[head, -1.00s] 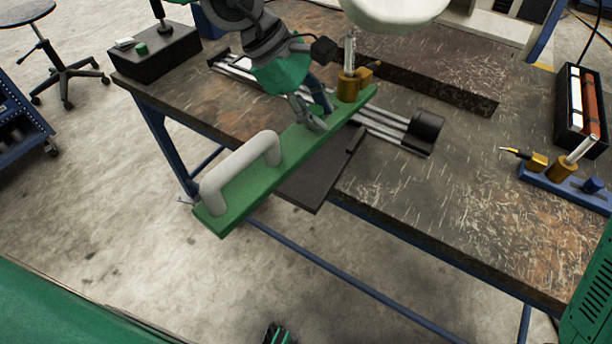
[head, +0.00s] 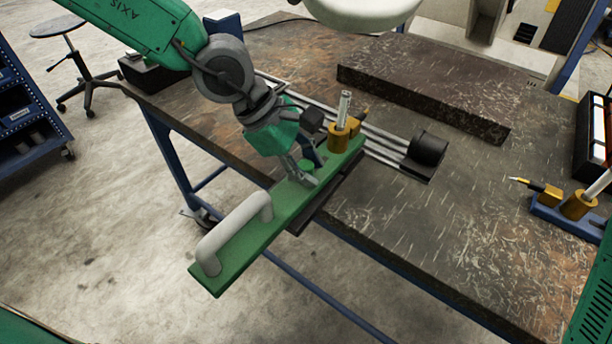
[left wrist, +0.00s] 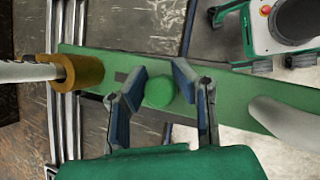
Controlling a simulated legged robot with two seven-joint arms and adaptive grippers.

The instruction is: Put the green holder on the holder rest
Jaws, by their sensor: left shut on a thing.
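The green holder (head: 240,245) is a long green bar with a pale grey handle, a round green knob (head: 306,165) and a gold cylinder (head: 338,137) at its far end. My left gripper (head: 303,178) is shut on it around the knob. In the left wrist view the fingers (left wrist: 160,88) stand on both sides of the knob (left wrist: 160,90). The holder's handle end hangs past the table edge. A dark plate (head: 326,204), possibly the holder rest, lies below it, mostly covered. I cannot tell whether they touch. My right gripper is not in view.
Metal rails with a black cylinder (head: 428,149) lie beyond the holder on the table (head: 440,230). A dark brown block (head: 425,95) is at the back. A blue holder (head: 565,218) with a gold piece stands at the right. The table's front right is clear.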

